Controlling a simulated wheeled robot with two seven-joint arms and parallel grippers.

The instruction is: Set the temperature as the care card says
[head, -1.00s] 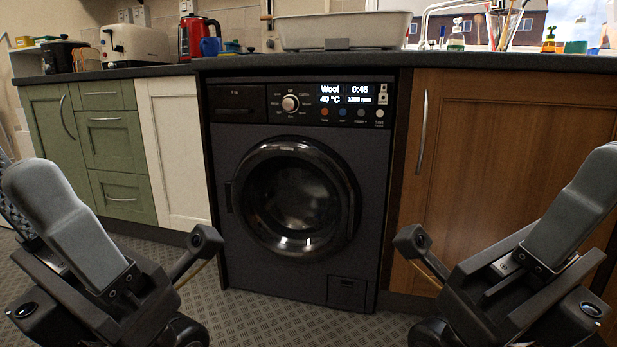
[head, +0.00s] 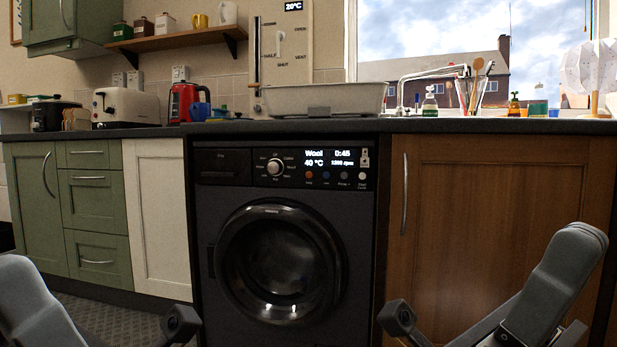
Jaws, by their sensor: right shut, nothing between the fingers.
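The dark washing machine (head: 205,270) stands under the worktop with its round door (head: 280,262) shut. Its display (head: 330,158) reads Wool, 40 °C and 0:45, with a smaller rpm line. A round dial (head: 275,168) is left of the display.
A pale basin (head: 325,98) stands on the worktop (head: 440,126) above the machine. A wall panel (head: 284,45) shows 20°C and vent marks. A toaster (head: 131,106) and red kettle (head: 184,101) stand left. A wooden cupboard (head: 490,200) is at right. Space before the machine is clear.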

